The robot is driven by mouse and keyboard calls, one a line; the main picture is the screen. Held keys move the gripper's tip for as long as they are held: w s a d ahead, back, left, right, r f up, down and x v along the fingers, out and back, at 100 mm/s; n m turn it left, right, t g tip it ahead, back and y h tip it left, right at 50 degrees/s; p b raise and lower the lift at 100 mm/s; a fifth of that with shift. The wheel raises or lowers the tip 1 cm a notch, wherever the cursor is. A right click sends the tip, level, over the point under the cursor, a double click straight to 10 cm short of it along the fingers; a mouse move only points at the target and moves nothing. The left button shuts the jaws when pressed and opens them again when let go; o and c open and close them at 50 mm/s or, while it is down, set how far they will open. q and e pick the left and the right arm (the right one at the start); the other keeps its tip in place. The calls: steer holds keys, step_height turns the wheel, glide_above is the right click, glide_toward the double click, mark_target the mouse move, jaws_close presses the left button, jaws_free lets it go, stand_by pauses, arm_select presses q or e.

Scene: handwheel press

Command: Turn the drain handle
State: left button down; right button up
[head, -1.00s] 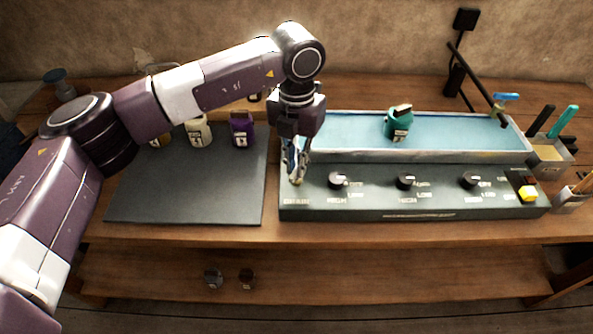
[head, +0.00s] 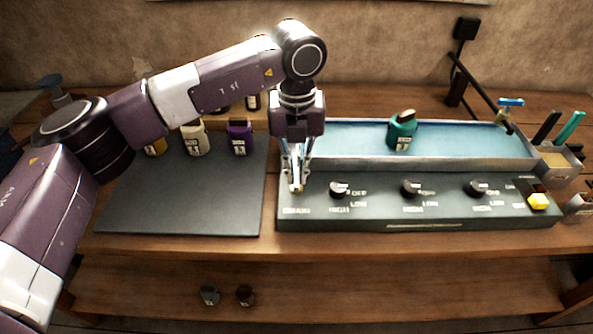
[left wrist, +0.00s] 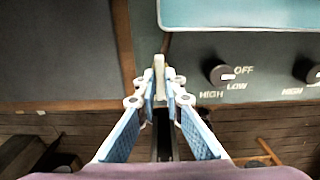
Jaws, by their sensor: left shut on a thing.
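The drain handle is a small pale lever at the left end of the dark control panel (head: 375,213), above the printed word DRAIN. In the left wrist view the pale handle (left wrist: 159,72) stands upright between the fingertips. My left gripper (head: 297,184) points down over that end of the panel, and its blue-sided fingers (left wrist: 166,88) are closed on the handle. The fingers partly hide the handle and its base in the head view. My right gripper is not in view.
A shallow blue basin (head: 350,138) with a teal bottle (head: 402,131) lies behind the panel. Black knobs (head: 340,189) and a yellow button (head: 538,201) sit to the right. A dark mat (head: 190,195) lies left, with several bottles at its back, including a purple one (head: 240,138).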

mark_target(297, 176)
arm_select(q)
steer(key=shift+r, duration=0.1)
steer(key=c, duration=2)
jaws_free()
steer(key=shift+c, duration=0.2)
step_height(297, 176, up, 12)
